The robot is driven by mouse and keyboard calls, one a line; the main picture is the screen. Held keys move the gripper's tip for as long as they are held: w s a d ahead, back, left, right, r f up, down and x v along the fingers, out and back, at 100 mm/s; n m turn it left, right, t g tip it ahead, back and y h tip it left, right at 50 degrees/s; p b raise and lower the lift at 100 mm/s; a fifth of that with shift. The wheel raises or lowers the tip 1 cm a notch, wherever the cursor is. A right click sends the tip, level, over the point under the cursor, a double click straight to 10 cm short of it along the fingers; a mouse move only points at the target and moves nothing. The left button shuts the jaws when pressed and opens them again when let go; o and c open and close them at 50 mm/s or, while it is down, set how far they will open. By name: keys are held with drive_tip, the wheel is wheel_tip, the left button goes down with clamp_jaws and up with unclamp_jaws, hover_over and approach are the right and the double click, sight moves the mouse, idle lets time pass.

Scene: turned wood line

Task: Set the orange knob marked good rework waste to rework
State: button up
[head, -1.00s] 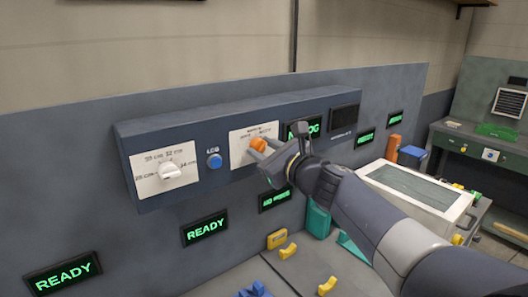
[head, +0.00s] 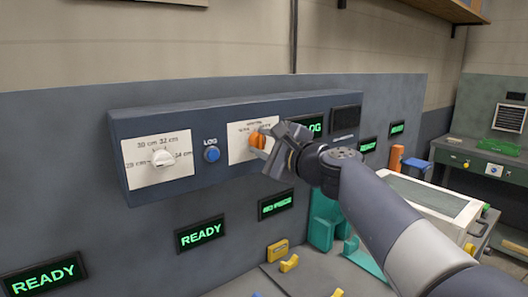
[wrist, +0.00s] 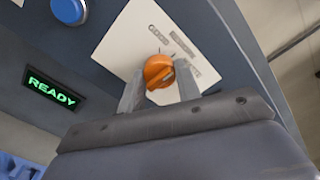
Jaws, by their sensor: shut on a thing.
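The orange knob (head: 257,140) sits on a white label plate (head: 237,151) on the dark wall-mounted control box. In the wrist view the knob (wrist: 158,71) is between the two fingers of my gripper (wrist: 160,92), which is shut on it. The knob's exact setting cannot be told. My gripper (head: 264,144) reaches the knob from the right in the head view and hides part of its right side.
A white knob (head: 163,158) with cm marks and a blue LOG button (head: 212,154) are left of the orange knob. Green-lit displays, such as READY (head: 201,233), hang below. A white-framed case (head: 430,200) stands at the right. Yellow pieces (head: 289,263) lie on the bench below.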

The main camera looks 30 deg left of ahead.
drive_tip(key=shift+n, duration=0.3)
drive_tip(key=o, duration=1)
drive_tip(key=b+v, duration=0.3)
drive_tip(key=v, duration=0.7)
drive_tip(key=shift+s+d, duration=0.2)
drive_tip(key=shift+d, duration=0.15)
drive_tip(key=p+x, duration=0.2)
drive_tip(key=x, duration=0.9)
drive_tip(key=shift+p, duration=0.4)
drive_tip(key=shift+d, duration=0.1)
